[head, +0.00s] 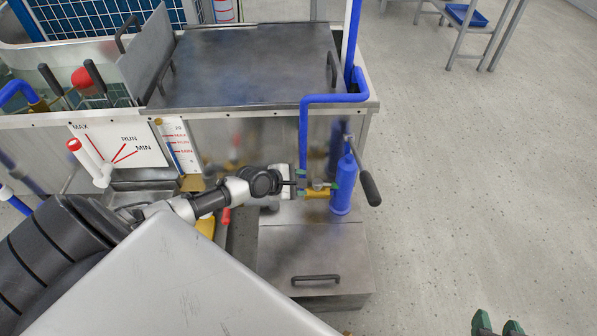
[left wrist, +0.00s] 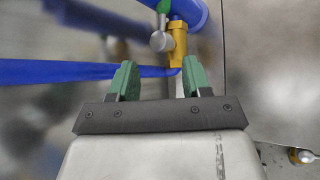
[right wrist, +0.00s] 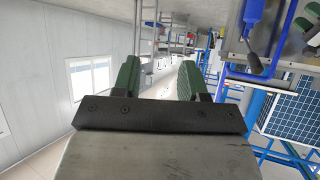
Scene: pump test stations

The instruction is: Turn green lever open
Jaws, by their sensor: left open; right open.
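The brass valve (head: 317,194) sits beside the upright blue cylinder (head: 343,188) in the head view. In the left wrist view the brass valve (left wrist: 176,43) is just beyond my fingertips, and part of the green lever (left wrist: 163,6) shows at the top edge; the rest is cut off. My left gripper (head: 301,184) is open beside the valve, with nothing seen gripped. Its green fingers (left wrist: 160,78) stand apart, with a blue pipe passing behind them. My right gripper (head: 498,325) is open and empty over the floor, far from the valve; its fingers (right wrist: 158,78) are spread.
A thin blue pipe (head: 303,130) runs down near the valve. A black-handled pump lever (head: 369,187) sticks out right of the cylinder. A steel tank with a lid (head: 250,65) stands behind, and a low metal box (head: 318,250) in front. The floor (head: 470,190) at right is clear.

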